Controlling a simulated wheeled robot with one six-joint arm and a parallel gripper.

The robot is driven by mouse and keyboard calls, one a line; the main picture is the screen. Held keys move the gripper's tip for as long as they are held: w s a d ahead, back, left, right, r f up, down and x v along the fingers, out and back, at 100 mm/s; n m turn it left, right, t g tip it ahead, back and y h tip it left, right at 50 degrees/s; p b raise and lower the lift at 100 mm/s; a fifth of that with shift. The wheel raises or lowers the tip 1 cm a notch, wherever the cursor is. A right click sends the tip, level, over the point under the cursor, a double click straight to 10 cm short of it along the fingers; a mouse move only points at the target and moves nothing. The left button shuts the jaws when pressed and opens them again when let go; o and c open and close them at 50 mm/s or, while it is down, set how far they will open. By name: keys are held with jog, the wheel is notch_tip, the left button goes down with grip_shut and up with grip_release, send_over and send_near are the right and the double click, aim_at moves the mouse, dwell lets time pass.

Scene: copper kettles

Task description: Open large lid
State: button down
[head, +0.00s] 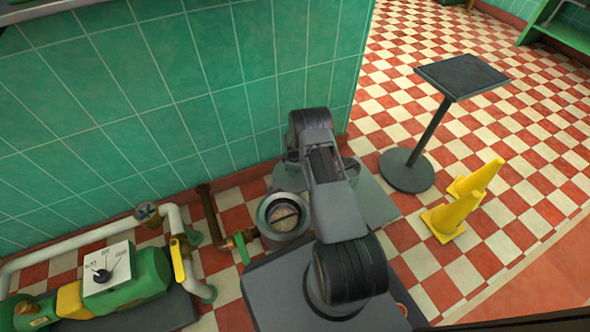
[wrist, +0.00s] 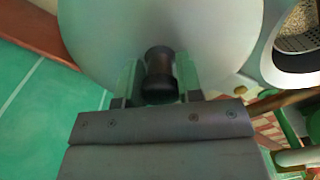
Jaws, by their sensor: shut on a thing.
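The large lid (wrist: 95,35) is a broad, smooth silver-grey surface filling much of the upper wrist view. A dark round knob (wrist: 159,75) stands out from it. My gripper (wrist: 158,82) has its two greenish fingers on either side of the knob and is shut on it. Whether the lid is raised or seated cannot be told, as its full edge is out of view.
A metal vessel (head: 286,215) with a round opening stands left of my arm. Pipes (head: 185,225), a green pump (head: 139,282) and a tiled wall (head: 190,90) lie further left. A black stand (head: 462,76) and yellow cones (head: 452,215) stand right, with open checkered floor around them.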

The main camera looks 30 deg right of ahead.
dwell(0.3)
jog(key=c, duration=0.9)
grip_release()
notch_tip(320, 180, up, 14)
jog(key=p, duration=0.5)
jog(key=shift+f+p, duration=0.1)
jog(key=shift+p, duration=0.2)
